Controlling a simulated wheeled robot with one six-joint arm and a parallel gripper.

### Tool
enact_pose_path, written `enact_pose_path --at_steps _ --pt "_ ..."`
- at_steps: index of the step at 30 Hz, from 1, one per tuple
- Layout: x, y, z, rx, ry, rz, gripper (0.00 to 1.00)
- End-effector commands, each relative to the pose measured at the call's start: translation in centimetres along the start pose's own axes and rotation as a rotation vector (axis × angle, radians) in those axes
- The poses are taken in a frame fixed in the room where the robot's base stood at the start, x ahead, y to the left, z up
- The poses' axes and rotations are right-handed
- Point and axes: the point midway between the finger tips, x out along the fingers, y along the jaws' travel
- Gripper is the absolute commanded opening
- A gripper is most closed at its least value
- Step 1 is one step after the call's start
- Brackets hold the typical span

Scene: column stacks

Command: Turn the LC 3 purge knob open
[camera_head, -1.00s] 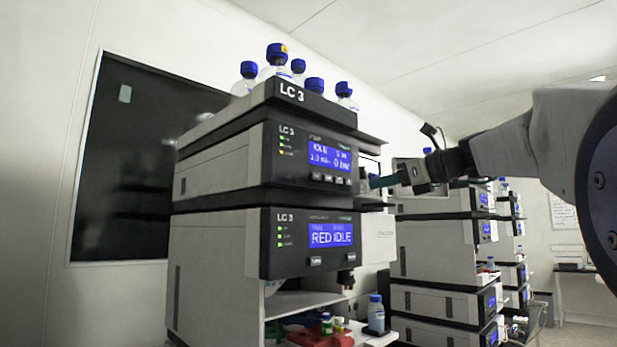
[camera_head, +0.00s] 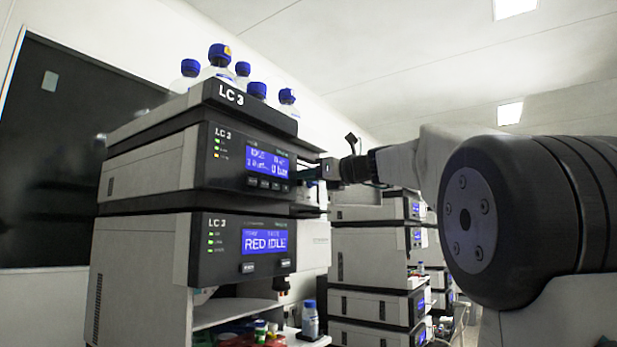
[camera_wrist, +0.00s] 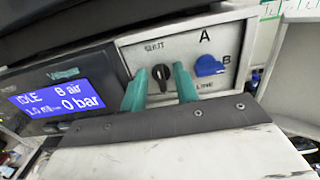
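The LC 3 stack shows in the head view, with its upper pump module (camera_head: 232,165) reading 0 bar. In the wrist view a black knob (camera_wrist: 162,73) sits on the module's light side panel, under a small label that is hard to read. A blue knob (camera_wrist: 209,66) is to its right, near the letters A and B. I cannot tell from the labels which is the purge knob. My gripper (camera_wrist: 160,82) is open, its teal fingers on either side of the black knob with gaps visible. In the head view my gripper (camera_head: 312,173) is at the module's right edge.
Blue-capped bottles (camera_head: 221,60) stand on top of the stack. The lower module (camera_head: 242,248) reads RED IDLE. A small bottle (camera_head: 310,320) stands on the shelf below. Other instrument stacks (camera_head: 375,245) are behind, to the right.

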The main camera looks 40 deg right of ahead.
Motion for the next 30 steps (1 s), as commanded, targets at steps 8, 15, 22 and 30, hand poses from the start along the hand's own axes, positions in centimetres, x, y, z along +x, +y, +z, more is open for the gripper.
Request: enact_pose_path --at_steps 8,15,22,30 --pt "-0.02 -0.01 -0.02 0.0 0.0 0.0 0.0" --pt "-0.03 0.0 -0.03 -0.016 0.001 0.0 0.0" --pt "-0.03 0.09 -0.05 -0.111 0.001 0.0 0.0" --pt "-0.02 0.27 -0.13 -0.335 0.001 0.0 0.0"
